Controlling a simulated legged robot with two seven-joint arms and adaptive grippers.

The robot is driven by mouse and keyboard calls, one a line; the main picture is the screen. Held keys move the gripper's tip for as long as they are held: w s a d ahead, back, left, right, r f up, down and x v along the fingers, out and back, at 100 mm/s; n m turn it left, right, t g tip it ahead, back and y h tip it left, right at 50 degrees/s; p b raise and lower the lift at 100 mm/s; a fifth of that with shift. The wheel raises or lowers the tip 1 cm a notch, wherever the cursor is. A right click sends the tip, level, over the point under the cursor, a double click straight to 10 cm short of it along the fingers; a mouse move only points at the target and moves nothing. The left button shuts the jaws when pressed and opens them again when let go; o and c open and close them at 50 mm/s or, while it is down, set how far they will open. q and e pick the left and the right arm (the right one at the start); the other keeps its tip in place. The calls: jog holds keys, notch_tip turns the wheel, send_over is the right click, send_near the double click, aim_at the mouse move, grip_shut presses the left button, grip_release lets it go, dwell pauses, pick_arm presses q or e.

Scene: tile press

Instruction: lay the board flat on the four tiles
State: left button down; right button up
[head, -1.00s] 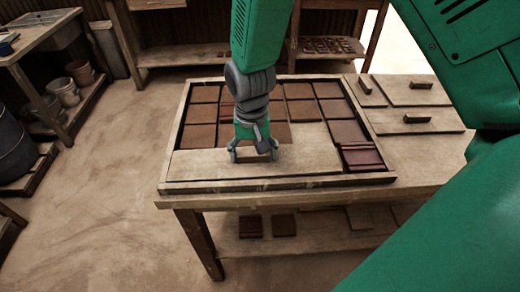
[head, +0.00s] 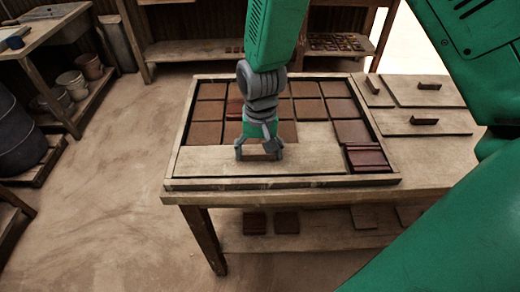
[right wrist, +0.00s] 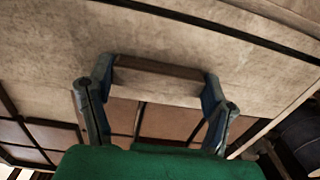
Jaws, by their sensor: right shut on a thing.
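The board (head: 210,162) is a pale flat panel over the front part of the framed tile tray (head: 180,120). Its far edge slants, covering more on the right; I cannot tell whether it lies flat or is slightly raised. The tiles under it are hidden. Square brown tiles (head: 207,133) show in rows behind it. My right gripper (head: 259,150) points down over the board, its fingers at the two ends of the board's block handle. In the right wrist view the gripper (right wrist: 158,82) is closed on this handle, above the pale board (right wrist: 200,40). My left gripper is out of view.
Dark red ridged pieces (head: 367,158) sit at the tray's front right corner, close beside the board. Other boards with handles (head: 425,121) lie on the table to the right. A shelf below holds loose tiles (head: 286,222). Buckets (head: 72,85) stand at the left.

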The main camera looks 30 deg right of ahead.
aim_at(258, 153)
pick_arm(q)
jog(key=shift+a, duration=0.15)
pick_arm(e)
jog(key=shift+a+r, duration=0.1)
jog(key=shift+a, duration=0.15)
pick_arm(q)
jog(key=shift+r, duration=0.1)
pick_arm(e)
jog(key=shift+s+d+f, duration=0.1)
jog(key=shift+f, duration=0.2)
jog(key=o, duration=1.7)
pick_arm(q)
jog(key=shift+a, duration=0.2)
pick_arm(e)
jog(key=shift+r, duration=0.25)
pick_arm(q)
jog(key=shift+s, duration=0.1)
pick_arm(e)
notch_tip(258, 153, up, 12)
jog(key=shift+f, duration=0.25)
